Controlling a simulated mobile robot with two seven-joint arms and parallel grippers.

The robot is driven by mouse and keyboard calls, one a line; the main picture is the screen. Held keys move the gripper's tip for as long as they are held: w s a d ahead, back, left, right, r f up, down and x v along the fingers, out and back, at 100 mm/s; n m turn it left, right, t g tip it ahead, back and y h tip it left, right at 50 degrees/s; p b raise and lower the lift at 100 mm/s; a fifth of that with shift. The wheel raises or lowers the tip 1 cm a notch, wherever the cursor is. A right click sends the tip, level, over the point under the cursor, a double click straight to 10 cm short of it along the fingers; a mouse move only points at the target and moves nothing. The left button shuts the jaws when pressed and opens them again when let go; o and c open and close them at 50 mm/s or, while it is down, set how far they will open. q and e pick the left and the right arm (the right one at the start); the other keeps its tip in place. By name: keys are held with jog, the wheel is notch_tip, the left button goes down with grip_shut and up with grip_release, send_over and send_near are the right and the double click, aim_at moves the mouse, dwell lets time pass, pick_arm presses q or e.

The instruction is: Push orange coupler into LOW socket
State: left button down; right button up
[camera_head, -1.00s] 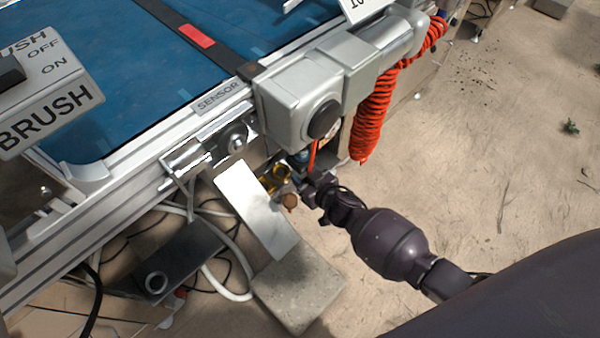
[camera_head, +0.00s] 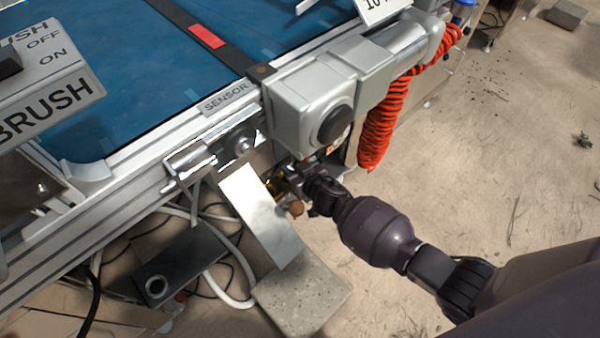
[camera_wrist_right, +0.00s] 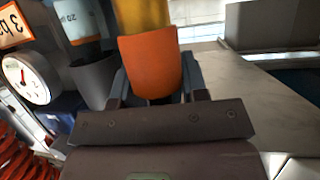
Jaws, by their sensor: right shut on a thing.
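The orange coupler (camera_wrist_right: 150,62) is between the fingers of my right gripper (camera_wrist_right: 155,82) in the right wrist view, and the gripper is shut on it. A yellow, brass-coloured fitting (camera_wrist_right: 140,14) lies directly beyond the coupler's far end. I see no gap between them, but cannot tell how deep the coupler sits. In the head view my right gripper (camera_head: 288,181) is under the grey housing, beside the brass fitting (camera_head: 273,186). The coupler is hidden there, and no LOW label is readable. My left gripper is not in view.
The grey housing (camera_head: 310,100) overhangs my right gripper. A red coiled hose (camera_head: 383,125) hangs to its right. A slanted metal plate (camera_head: 260,215) stands close on the left. A gauge (camera_wrist_right: 28,78) and grey cylinder (camera_wrist_right: 92,82) are left in the wrist view. Floor at right is mostly clear.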

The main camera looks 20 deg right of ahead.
jog(key=shift+w+a+b, duration=0.15)
jog(key=shift+w+a, duration=0.15)
jog(key=shift+w, duration=0.4)
jog(key=shift+w+a+b, duration=0.15)
jog(key=shift+w+a, duration=0.1)
jog(key=shift+w, duration=0.45)
jog(key=shift+w+a+b, duration=0.15)
jog(key=shift+w+a, duration=0.15)
jog(key=shift+w, duration=0.4)
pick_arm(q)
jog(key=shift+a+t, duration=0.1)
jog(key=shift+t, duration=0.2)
pick_arm(e)
jog(key=shift+w+a, duration=0.1)
jog(key=shift+w, duration=0.15)
pick_arm(q)
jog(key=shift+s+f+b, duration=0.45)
jog(key=shift+b, duration=0.05)
pick_arm(e)
jog(key=shift+s+f, duration=0.25)
jog(key=shift+f, duration=0.25)
